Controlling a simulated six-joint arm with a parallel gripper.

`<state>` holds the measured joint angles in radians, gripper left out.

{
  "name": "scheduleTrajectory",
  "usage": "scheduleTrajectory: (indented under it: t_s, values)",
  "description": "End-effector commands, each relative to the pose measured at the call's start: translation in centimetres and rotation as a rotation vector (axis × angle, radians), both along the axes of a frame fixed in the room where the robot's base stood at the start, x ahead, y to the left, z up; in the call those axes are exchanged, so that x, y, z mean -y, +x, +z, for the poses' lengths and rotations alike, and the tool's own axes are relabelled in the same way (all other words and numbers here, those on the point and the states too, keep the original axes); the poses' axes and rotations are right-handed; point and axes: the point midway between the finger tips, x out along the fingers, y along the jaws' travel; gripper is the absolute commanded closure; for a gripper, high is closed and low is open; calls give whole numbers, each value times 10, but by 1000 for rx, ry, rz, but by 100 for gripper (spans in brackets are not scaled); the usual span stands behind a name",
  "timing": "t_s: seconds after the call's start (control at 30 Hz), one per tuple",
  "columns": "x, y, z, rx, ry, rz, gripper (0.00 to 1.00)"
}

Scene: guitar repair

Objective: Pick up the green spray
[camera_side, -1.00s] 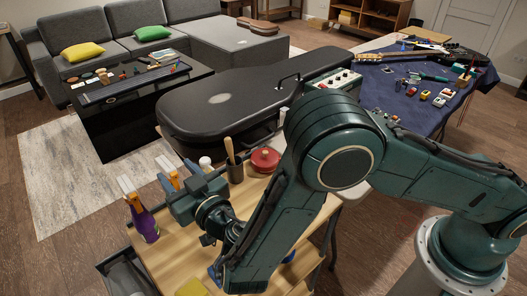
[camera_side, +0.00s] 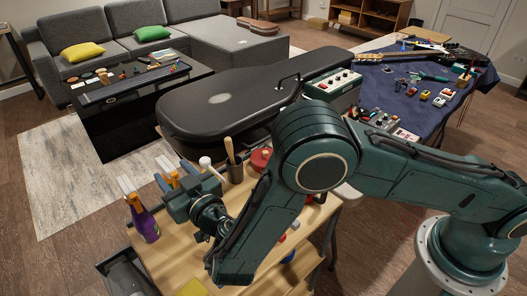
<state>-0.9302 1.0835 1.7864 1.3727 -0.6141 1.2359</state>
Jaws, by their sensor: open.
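My gripper (camera_side: 172,173) is over the left part of the wooden worktop, with its two fingers apart. A bottle top with orange and white parts (camera_side: 174,179) shows between and just beyond the fingers. The body below it is hidden behind my gripper, so I cannot tell its colour or whether the fingers touch it. A purple spray bottle (camera_side: 145,222) with a similar orange and white top stands upright to the left of my gripper. No green bottle body is visible.
The wooden worktop (camera_side: 172,262) also holds a dark utensil cup (camera_side: 235,172), a white-topped item (camera_side: 205,163) and a red pot (camera_side: 260,158), partly behind my arm. A black guitar case (camera_side: 225,105) lies behind. A blue-covered table (camera_side: 400,92) stands right.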

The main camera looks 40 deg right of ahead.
Motion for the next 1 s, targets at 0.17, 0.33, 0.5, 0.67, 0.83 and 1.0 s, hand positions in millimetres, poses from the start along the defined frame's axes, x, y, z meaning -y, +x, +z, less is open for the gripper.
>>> scheduleTrajectory:
  t_s: [0.17, 0.33, 0.5, 0.67, 0.83, 1.0]
  values:
    - [1, 13, 0, 0, 3, -2, 53]
    - [1, 32, 0, 1, 3, -3, 53]
    - [1, 46, 0, 0, 1, -1, 53]
    - [0, 49, 0, 1, -1, 0, 53]
    - [0, 49, 0, 0, -1, 0, 53]
    - [0, 49, 0, 0, 0, 0, 53]
